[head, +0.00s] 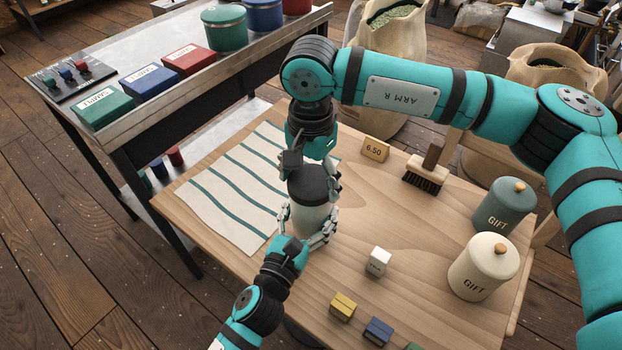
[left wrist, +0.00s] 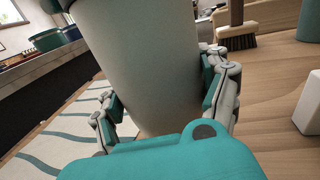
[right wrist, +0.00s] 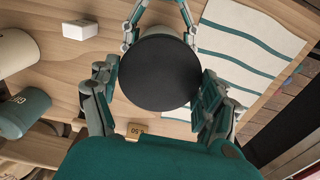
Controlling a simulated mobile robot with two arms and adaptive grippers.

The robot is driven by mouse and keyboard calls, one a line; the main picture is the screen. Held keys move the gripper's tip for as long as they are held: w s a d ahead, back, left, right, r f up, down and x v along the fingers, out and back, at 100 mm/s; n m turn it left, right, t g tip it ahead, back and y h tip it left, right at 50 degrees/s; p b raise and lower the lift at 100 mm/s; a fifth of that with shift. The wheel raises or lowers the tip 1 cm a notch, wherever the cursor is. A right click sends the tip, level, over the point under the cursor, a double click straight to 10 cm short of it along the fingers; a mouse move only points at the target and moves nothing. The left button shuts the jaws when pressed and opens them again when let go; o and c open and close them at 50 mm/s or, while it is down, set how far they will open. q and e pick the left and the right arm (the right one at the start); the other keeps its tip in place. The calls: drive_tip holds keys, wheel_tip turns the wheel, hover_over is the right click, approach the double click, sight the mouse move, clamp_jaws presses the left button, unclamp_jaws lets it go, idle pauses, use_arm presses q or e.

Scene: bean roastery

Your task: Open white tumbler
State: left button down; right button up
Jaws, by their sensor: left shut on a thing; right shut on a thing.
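The white tumbler (head: 309,218) stands upright on the wooden table beside the striped cloth, with its black lid (head: 308,184) on top. My left gripper (head: 312,240) is shut around the tumbler's body; the left wrist view shows its fingers on both sides of the white wall (left wrist: 150,70). My right gripper (head: 312,178) comes from above and is shut on the black lid. In the right wrist view the round lid (right wrist: 160,73) sits between its fingers. Whether there is a gap between lid and body is hard to tell.
A striped cloth (head: 237,185) lies left of the tumbler. A price sign (head: 375,149), a brush (head: 427,172), a small white box (head: 378,261), two gift canisters (head: 483,267) and small coloured boxes (head: 342,306) stand on the table (head: 400,215). A metal-topped counter (head: 150,58) is behind left.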

sight(311, 182)
drive_tip(key=shift+r, duration=0.45)
drive_tip(key=shift+r, duration=2)
use_arm(q)
unclamp_jaws()
